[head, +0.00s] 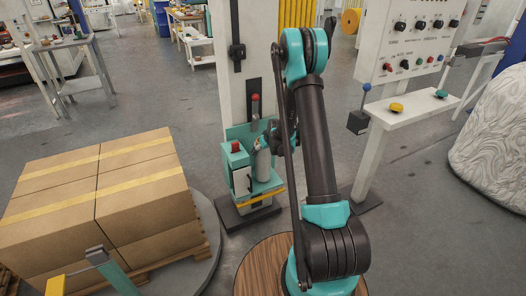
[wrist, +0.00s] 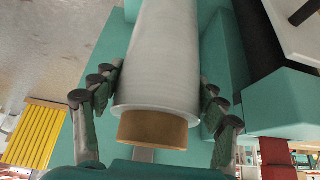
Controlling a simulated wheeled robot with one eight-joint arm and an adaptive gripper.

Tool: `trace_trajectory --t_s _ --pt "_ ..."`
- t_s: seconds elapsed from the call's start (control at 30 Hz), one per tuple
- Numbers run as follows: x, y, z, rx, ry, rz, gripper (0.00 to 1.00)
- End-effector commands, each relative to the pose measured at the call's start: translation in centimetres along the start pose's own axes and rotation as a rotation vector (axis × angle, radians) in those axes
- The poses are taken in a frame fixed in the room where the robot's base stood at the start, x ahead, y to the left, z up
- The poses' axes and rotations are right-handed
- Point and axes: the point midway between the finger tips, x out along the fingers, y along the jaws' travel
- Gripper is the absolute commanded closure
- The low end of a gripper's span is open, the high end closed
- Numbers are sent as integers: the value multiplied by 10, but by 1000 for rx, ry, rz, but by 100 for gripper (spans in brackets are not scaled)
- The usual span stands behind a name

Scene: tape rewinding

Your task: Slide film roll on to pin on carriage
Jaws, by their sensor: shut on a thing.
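The film roll (wrist: 160,65) is a pale grey-white cylinder with a brown core (wrist: 155,130) sticking out of its lower end in the wrist view. My gripper (wrist: 160,85) has its dark jointed fingers pressed against both sides of the roll. In the head view the roll (head: 262,164) stands roughly upright at the teal carriage (head: 237,160), on the wrapper's column. My gripper (head: 272,140) reaches it from the right, partly hidden by my arm. The teal carriage body (wrist: 285,103) also shows beside and behind the roll in the wrist view. The pin cannot be made out, nor whether the core is around it.
Stacked cartons (head: 105,195) stand on a round turntable (head: 210,235) at left. A control panel (head: 412,40) with a shelf stands at right. The grey floor between is open.

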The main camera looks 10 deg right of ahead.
Motion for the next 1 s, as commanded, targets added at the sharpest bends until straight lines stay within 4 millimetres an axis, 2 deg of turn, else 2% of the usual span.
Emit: trace_trajectory --t_s 0.5,0.53,0.7,0.97,1.0 --pt "7 0 4 0 1 0 88" --pt "7 0 4 0 1 0 25" --pt "7 0 4 0 0 0 4" --pt "7 0 5 0 0 0 4" --pt "7 0 5 0 -1 0 0"
